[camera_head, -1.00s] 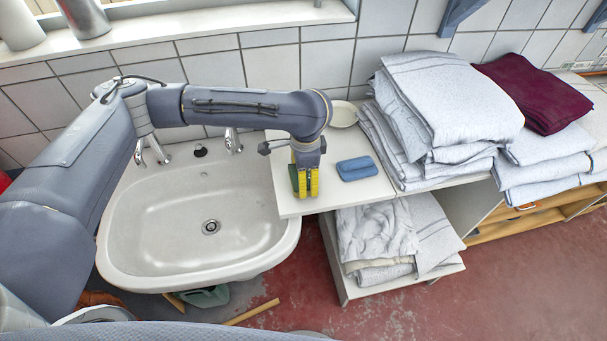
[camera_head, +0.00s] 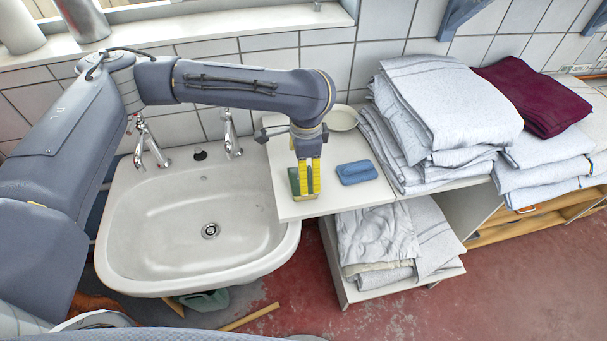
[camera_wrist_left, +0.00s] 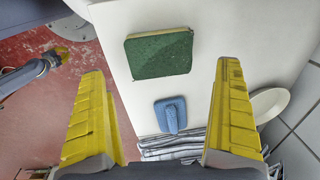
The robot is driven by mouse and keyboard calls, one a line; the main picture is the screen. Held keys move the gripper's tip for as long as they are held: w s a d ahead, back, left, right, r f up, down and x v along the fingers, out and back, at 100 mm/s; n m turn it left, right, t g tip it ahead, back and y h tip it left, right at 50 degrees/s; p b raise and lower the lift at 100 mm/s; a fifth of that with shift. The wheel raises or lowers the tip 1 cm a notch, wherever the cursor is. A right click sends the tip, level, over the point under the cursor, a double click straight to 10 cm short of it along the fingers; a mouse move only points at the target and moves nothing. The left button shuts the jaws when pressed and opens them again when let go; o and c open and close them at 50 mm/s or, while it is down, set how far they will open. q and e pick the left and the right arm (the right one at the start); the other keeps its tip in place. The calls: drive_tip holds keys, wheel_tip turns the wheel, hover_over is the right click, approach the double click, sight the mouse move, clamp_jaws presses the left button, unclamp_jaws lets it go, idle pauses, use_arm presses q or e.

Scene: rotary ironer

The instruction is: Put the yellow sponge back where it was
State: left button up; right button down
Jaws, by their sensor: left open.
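The yellow sponge with a green scouring face (camera_wrist_left: 160,53) lies green side up on the white shelf board, near its edge, in the left wrist view. In the head view it is mostly hidden behind my left gripper; a green part (camera_head: 294,181) shows at the left. My left gripper (camera_head: 309,190) points down over the board beside the sink.
Folded towels (camera_head: 445,105) stand at the right. The sink (camera_head: 195,230) and its taps (camera_head: 150,145) are at the left.

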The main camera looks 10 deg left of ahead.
use_arm(q)
wheel_tip(320, 180, up, 6)
drive_tip(key=shift+s+d+r, duration=0.15)
drive_tip(key=shift+s+r, duration=0.1)
drive_tip(key=shift+s, duration=0.05)
idle(0.6)
